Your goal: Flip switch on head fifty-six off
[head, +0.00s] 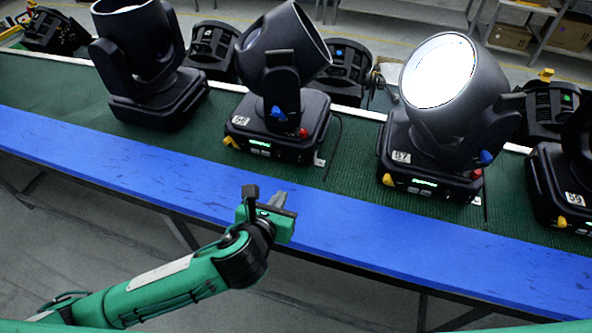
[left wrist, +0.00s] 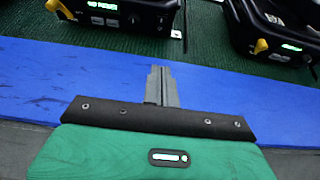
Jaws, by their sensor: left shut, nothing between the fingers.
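Head fifty-six (head: 283,75) is a black moving-head lamp with a 56 label (head: 241,120) on its base. The base also shows at the top left of the left wrist view (left wrist: 125,18). My left gripper (head: 279,199) is shut and empty above the blue table edge, in front of and apart from this base. It also shows in the left wrist view (left wrist: 162,72). My right gripper is not in view.
Head 57 (head: 455,90), its lens glowing white, stands to the right; head 59 (head: 560,185) is partly cut off. Another lamp (head: 140,50) stands at the left. All are on a green mat (head: 200,150) behind a blue front strip (head: 150,175). More bases line the back.

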